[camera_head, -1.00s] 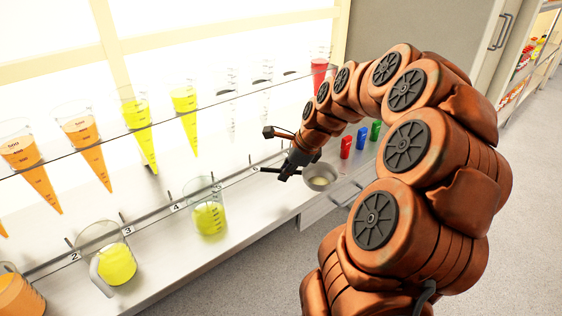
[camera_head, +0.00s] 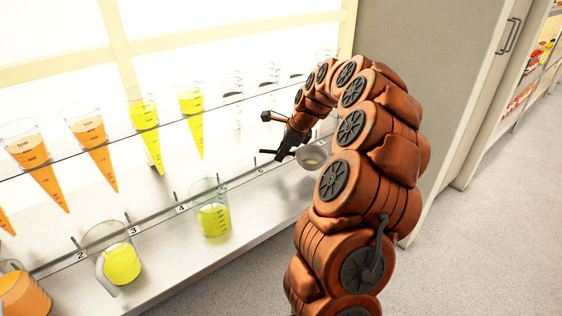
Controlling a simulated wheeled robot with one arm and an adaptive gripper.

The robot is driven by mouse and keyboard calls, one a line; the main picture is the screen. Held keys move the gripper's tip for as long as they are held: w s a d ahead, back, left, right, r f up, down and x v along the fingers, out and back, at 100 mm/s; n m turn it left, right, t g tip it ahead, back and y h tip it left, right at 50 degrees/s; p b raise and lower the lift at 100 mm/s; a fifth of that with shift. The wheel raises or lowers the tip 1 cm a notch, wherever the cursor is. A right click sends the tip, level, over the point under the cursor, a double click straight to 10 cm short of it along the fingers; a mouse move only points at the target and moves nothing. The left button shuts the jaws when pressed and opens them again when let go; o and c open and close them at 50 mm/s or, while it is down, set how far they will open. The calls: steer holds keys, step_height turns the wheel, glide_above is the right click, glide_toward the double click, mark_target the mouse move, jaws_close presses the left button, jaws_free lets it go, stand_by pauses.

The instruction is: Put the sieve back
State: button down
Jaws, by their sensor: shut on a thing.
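The sieve (camera_head: 311,158) is a small round metal bowl with a pale inside. It is at the end of my arm, just right of my gripper (camera_head: 272,135), over the front part of the shelf. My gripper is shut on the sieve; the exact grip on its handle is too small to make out. The sieve looks roughly level. My arm hides part of the shelf to the right of it.
Cones of orange and yellow juice (camera_head: 148,135) hang in a clear rack along the back. Below stand jugs of yellow juice (camera_head: 122,264) at numbered places with short pegs. A grey cabinet (camera_head: 430,90) stands at the right. The floor (camera_head: 490,240) is clear.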

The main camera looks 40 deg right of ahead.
mark_target(297, 156)
steer(key=shift+w+d, duration=0.1)
steer(key=shift+w, duration=0.1)
steer(key=shift+f, duration=1.75)
steer(key=shift+f, duration=0.1)
steer(key=c, duration=1.2)
jaws_free()
steer(key=v, duration=1.2)
steer(key=shift+s, duration=0.1)
